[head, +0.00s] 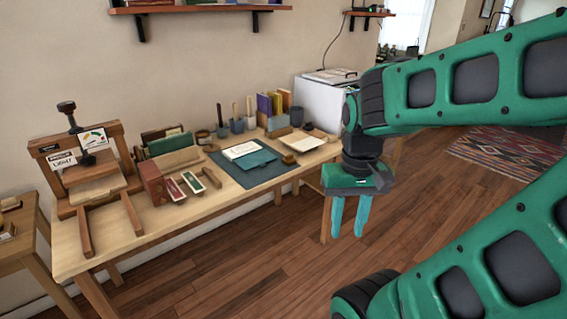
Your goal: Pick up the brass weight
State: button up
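A small brass-coloured block (289,159), which looks like the brass weight, sits by the right edge of the dark mat (232,172) on the wooden workbench (160,221). It is too small in view to make out its exact shape. My gripper (348,232) points down with its two teal fingers apart and nothing visible between them. It hangs to the right of the bench, in front of the floor, apart from the block.
An open book (240,150) and teal sheet lie on the mat. A wooden press (87,165) stands at the bench's left end. Open floor (430,215) lies right.

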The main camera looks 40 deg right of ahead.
aim_at(289, 161)
jog(key=u, duration=0.05)
jog(key=i, duration=1)
jog(key=z, duration=0.1)
